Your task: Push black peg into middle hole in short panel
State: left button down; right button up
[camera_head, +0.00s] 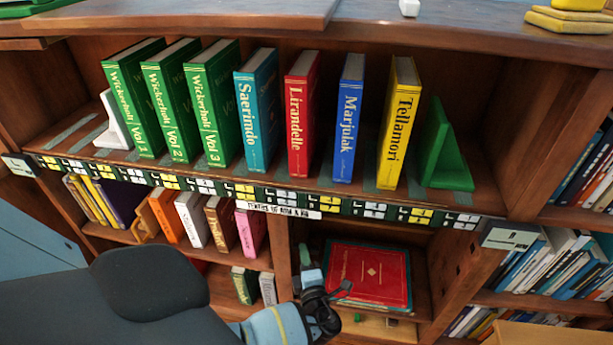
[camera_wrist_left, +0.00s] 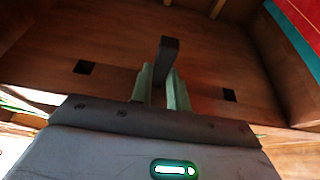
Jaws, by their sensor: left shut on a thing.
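My left gripper (camera_head: 311,281) is low in the head view, inside the lower compartment beside the left divider. In the left wrist view its two pale green fingers (camera_wrist_left: 163,86) are shut on the black peg (camera_wrist_left: 169,57). The peg stands out beyond the fingertips, in front of a brown wood panel (camera_wrist_left: 125,62). The panel has a dark square left hole (camera_wrist_left: 84,67) and a dark square right hole (camera_wrist_left: 229,95). The peg lies between these two in the picture. No middle hole shows, and I cannot tell whether the peg's tip touches the panel or is in it. My right gripper is not seen.
A red book (camera_head: 370,272) lies flat in the same compartment, right of my left gripper. The shelf above holds several upright books and a green bookend (camera_head: 444,153). A divider with dark square holes (camera_head: 463,255) bounds the compartment on the right.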

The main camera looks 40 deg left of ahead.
pick_arm(q)
jog(key=shift+s+a+p, duration=0.4)
jog(key=shift+s+a, duration=0.05)
jog(key=shift+a, duration=0.25)
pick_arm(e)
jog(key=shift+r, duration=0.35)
pick_arm(q)
jog(key=c, duration=1.3)
grip_release()
jog(key=shift+a, duration=0.1)
jog(key=shift+a+r, duration=0.1)
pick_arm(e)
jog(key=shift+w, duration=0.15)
pick_arm(q)
jog(key=p+v, duration=0.1)
jog(key=v, duration=0.7)
jog(key=shift+d, duration=0.3)
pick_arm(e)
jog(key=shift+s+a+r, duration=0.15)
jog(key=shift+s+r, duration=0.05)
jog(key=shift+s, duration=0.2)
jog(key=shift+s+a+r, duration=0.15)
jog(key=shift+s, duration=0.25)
pick_arm(q)
jog(key=shift+w, duration=0.1)
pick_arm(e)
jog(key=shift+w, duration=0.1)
pick_arm(q)
jog(key=shift+c, duration=0.2)
